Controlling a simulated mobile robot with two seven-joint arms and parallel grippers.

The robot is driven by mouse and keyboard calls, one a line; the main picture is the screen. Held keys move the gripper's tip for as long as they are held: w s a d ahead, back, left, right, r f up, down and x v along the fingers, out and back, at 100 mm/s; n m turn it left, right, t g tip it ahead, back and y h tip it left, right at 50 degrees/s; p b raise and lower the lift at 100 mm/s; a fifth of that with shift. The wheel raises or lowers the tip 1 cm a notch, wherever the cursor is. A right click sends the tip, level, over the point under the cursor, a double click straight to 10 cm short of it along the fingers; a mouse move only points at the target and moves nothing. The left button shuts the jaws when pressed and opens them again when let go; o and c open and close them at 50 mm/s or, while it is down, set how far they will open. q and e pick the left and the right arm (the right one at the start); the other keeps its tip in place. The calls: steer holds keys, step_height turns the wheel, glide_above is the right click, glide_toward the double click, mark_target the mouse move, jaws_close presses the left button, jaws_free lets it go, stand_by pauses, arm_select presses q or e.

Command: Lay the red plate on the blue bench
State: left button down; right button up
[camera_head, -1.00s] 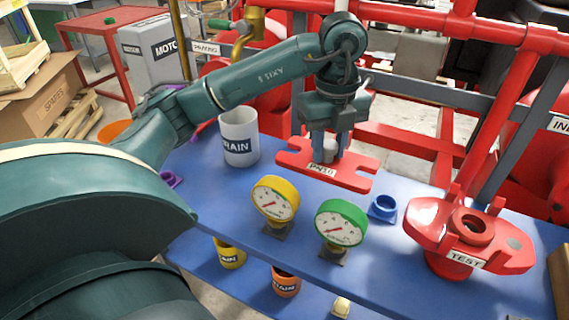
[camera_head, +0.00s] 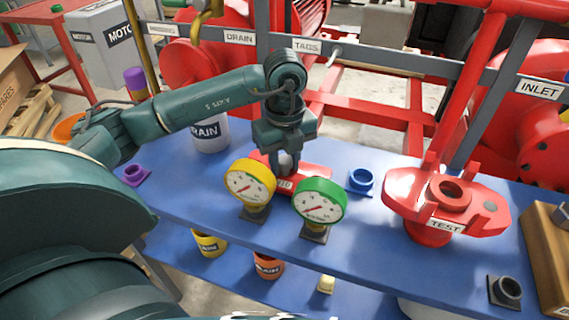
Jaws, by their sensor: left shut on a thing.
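The red plate (camera_head: 315,178) is in my left gripper (camera_head: 285,166), low at the back of the blue bench (camera_head: 215,190), behind the two gauges. The gripper is shut on the plate's upright middle part. The plate looks level, but the gauges hide its front, so I cannot tell whether it touches the bench top. My right gripper does not show.
A yellow gauge (camera_head: 249,184) and a green gauge (camera_head: 319,202) stand just in front of the plate. A white drain mug (camera_head: 211,133) is to its left, a blue fitting (camera_head: 361,180) to its right. A red test stand (camera_head: 440,200) stands further right.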

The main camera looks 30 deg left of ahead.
mark_target(284, 159)
arm_select(q)
steer(key=shift+f, duration=0.45)
steer(key=shift+f, duration=0.15)
steer(key=c, duration=1.1)
jaws_free()
steer(key=shift+o, duration=0.2)
step_height(284, 159, up, 12)
steer(key=p, duration=0.1)
